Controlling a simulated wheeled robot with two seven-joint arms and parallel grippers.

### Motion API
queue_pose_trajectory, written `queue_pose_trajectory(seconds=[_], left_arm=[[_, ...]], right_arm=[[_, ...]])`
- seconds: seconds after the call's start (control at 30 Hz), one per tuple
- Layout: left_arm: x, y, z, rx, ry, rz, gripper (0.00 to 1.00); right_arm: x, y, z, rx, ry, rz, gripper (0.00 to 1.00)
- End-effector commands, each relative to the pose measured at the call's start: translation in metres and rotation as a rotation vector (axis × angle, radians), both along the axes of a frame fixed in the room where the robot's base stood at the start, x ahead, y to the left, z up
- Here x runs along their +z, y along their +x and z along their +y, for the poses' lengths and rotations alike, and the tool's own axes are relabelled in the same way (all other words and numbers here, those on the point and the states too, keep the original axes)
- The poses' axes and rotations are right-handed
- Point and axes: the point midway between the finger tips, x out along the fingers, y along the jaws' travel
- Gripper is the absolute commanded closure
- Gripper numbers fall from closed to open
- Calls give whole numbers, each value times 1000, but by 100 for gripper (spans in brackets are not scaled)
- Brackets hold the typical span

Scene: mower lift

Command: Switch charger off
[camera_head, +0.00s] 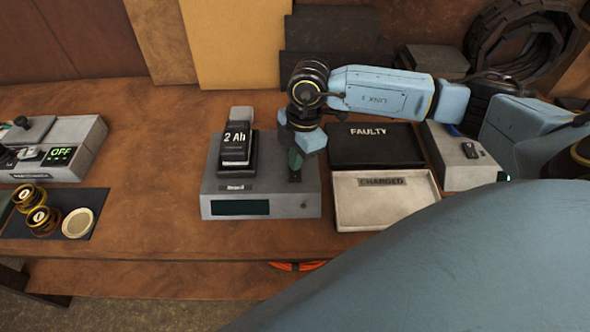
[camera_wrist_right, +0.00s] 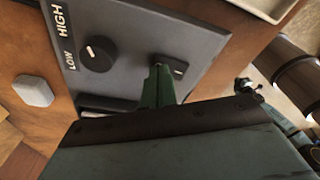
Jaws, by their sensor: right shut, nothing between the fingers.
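My right gripper (camera_head: 295,170) is shut and empty, pointing down at the right part of the charger's top. In the right wrist view its dark green fingertips (camera_wrist_right: 158,72) are right beside a small dark switch (camera_wrist_right: 174,66). I cannot tell if they touch. A round black knob (camera_wrist_right: 97,54) marked LOW and HIGH is on the same panel (camera_wrist_right: 130,30). My left gripper is not in view.
A black "FAULTY" tray (camera_head: 375,150) and a pale "CHARGED" tray (camera_head: 385,215) are right of the charger. A grey device (camera_head: 90,150) with a green "OFF" display stands far left, near several round pieces (camera_head: 78,222). Bare wood (camera_head: 150,170) lies between.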

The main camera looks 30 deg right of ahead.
Motion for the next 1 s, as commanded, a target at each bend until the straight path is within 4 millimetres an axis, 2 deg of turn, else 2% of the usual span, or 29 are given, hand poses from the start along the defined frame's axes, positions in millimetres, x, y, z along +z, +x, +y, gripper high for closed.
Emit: queue_pose_trajectory(seconds=[0.73, 1.0], left_arm=[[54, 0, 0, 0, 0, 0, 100], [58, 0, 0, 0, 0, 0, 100]], right_arm=[[62, 0, 0, 0, 0, 0, 100], [68, 0, 0, 0, 0, 0, 100]])
